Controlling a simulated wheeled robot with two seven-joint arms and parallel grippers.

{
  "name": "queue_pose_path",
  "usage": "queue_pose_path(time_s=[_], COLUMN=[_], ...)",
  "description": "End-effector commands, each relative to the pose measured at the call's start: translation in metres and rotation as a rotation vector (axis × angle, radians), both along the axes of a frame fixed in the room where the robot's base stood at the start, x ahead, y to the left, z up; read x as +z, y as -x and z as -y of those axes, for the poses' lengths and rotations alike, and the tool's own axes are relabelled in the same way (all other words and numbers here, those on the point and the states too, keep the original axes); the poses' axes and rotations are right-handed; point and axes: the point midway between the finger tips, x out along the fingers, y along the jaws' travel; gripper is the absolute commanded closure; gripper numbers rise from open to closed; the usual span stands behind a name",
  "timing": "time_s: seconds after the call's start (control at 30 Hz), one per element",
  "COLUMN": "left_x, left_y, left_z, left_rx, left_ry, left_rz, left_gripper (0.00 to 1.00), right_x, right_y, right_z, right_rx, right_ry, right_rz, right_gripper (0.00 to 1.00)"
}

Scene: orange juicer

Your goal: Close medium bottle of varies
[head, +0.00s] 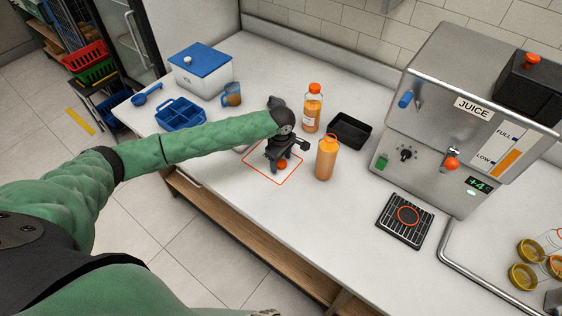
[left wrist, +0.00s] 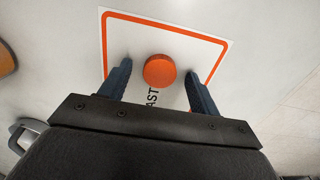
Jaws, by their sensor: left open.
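My left gripper (head: 281,167) is open just above a white mat with an orange-red outline (head: 262,173). A round orange cap (head: 282,164) is between its fingertips; in the left wrist view the cap (left wrist: 159,70) sits between the two fingers with a gap on each side. An orange bottle (head: 326,160) stands upright right of the mat; I see no distinct cap on its narrow top. Another bottle (head: 312,108) with a label and an orange cap stands behind it. My right gripper is not in view.
A mug (head: 231,96), blue divided tray (head: 180,114) and blue-lidded ice box (head: 201,78) are at back left. The front counter is clear.

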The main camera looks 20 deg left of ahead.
Motion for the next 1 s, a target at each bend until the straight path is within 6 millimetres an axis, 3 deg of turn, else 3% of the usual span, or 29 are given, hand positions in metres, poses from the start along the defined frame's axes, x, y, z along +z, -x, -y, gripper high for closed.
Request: queue_pose_path(time_s=[0.33,0.57,1.0], left_x=[-0.0011,-0.0009,0.0026], left_y=[0.0,0.0,-0.0003], left_z=[0.0001,0.0001,0.0002], left_rx=[0.0,0.0,0.0], left_ry=[0.0,0.0,0.0], left_rz=[0.0,0.0,0.001], left_gripper=[0.4,0.85,0.86], right_x=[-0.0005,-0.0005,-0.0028], right_y=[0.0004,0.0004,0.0], right_z=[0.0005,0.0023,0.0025], right_rx=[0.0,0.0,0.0], right_ry=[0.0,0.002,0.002], right_rz=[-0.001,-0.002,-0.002], right_gripper=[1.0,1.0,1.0])
